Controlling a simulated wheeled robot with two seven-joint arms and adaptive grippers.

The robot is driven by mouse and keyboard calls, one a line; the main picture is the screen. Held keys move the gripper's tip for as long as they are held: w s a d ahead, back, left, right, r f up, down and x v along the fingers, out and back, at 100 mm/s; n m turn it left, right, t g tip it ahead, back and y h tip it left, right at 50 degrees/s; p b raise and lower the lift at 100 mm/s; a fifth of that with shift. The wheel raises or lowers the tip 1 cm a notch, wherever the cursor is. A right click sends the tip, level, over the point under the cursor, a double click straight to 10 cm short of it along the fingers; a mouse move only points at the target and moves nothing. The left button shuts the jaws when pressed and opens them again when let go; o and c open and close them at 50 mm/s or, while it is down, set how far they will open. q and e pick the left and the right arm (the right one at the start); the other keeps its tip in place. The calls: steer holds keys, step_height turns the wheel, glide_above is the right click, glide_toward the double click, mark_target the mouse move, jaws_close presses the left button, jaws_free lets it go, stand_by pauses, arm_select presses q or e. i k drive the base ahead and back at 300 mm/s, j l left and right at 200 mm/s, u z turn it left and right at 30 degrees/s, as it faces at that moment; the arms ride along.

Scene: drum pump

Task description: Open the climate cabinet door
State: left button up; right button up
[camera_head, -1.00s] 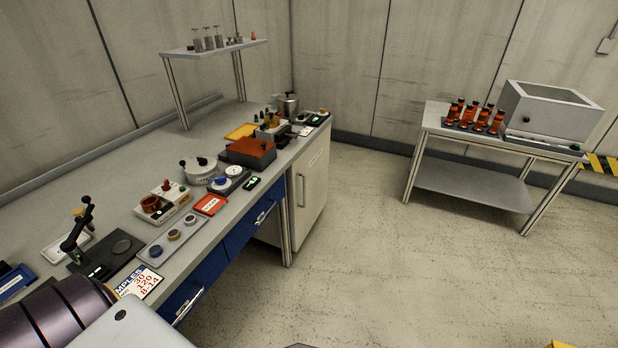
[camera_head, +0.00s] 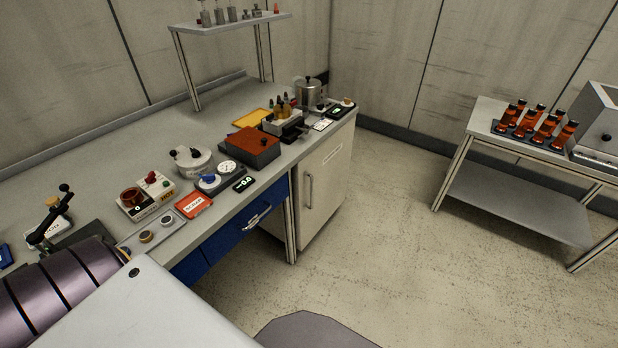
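The white cabinet (camera_head: 323,198) stands under the far right end of the bench, and I take it for the climate cabinet. Its door looks shut. A vertical bar handle (camera_head: 309,191) sits on the left part of the door front, and a small label near the top is too small to read. A dark, banded part of my own arm fills the lower left corner. Neither of my grippers shows in the head view, so whether they are open or shut is hidden.
Blue drawers (camera_head: 246,221) are left of the cabinet. A side table (camera_head: 520,203) with amber bottles stands at right. Floor before the cabinet is clear.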

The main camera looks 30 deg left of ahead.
mark_target(319, 180)
steer(key=i+l+u, duration=0.6)
steer(key=i+l, duration=0.3)
